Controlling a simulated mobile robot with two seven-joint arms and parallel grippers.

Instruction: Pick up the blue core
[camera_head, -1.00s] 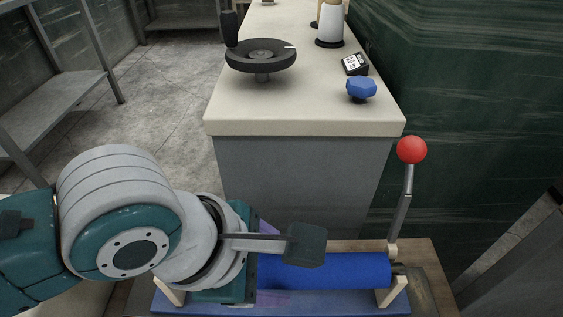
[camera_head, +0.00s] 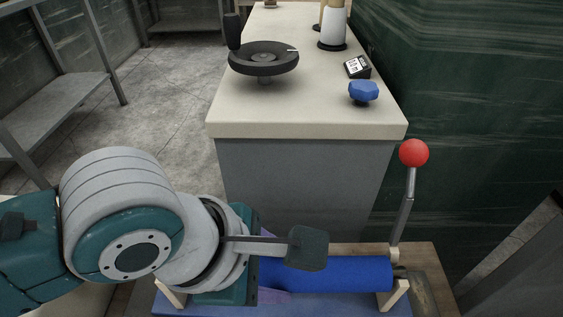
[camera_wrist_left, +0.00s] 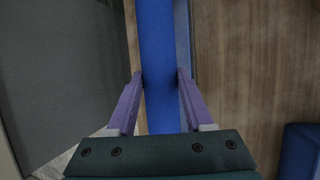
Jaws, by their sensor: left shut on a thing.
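The blue core (camera_head: 345,272) is a long blue cylinder lying crosswise at the bottom of the head view, with its right end by a wooden upright of its stand (camera_head: 394,295). In the left wrist view the core (camera_wrist_left: 160,70) runs up the middle between the purple fingers. My left gripper (camera_wrist_left: 160,82) is shut on the core, one finger at each side. In the head view my left gripper's wrist hides the core's left part, and one purple finger (camera_head: 275,297) shows beside it. My right gripper is not in view.
A lever with a red ball (camera_head: 413,153) stands at the right end of the stand. Behind is a pale counter (camera_head: 310,105) with a black handwheel (camera_head: 263,59), a blue knob (camera_head: 363,91), a small display (camera_head: 357,66) and a white spool (camera_head: 333,28). A dark green wall is at right.

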